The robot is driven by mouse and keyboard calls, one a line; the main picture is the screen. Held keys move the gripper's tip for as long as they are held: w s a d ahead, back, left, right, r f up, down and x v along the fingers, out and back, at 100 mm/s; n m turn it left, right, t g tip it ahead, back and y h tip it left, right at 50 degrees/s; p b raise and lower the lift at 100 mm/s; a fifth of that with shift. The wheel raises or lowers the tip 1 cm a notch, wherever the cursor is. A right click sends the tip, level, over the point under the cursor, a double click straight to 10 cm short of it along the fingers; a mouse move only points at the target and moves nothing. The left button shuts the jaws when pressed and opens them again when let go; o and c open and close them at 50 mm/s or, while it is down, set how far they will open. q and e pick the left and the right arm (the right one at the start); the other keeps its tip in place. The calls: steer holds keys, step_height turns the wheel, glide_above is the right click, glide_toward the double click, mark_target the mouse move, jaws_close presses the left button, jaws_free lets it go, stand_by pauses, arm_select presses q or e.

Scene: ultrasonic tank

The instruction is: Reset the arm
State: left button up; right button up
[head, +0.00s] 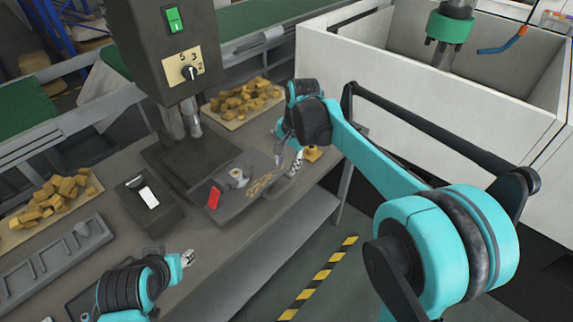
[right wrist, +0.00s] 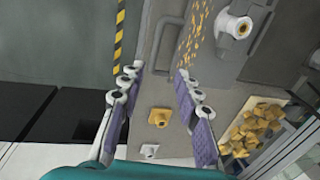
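My right arm reaches in from the right in the head view. Its gripper (head: 292,165) hangs at the front edge of the bench, next to a small brass-coloured part (head: 313,153). In the right wrist view the purple-padded fingers of this gripper (right wrist: 158,95) are spread wide with nothing held between them. The brass part (right wrist: 160,117) shows beyond the gap, on the bench, with a small white piece (right wrist: 149,150) nearby. My left gripper (head: 187,258) is low at the left, over the bench front; its fingers are too small to judge.
A grey machine (head: 165,50) with a green switch stands on the bench (head: 110,195). A red handle (head: 214,197) and shavings lie at its base. Heaps of brass parts (head: 245,98) (head: 52,200) sit behind and left. A white tank (head: 340,75) stands upper right. The striped floor is clear.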

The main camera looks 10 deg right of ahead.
steer(key=shift+s, duration=0.1)
steer(key=s+d+f+n+t, duration=0.1)
steer(key=s+n, duration=0.4)
steer(key=s, duration=0.6)
steer(key=s+d+f+n+t+h, duration=0.1)
steer(key=s+d+n+t, duration=0.3)
steer(key=s, duration=0.7)
steer(key=shift+f+n, duration=0.3)
steer(key=shift+n, duration=0.5)
stand_by(0.4)
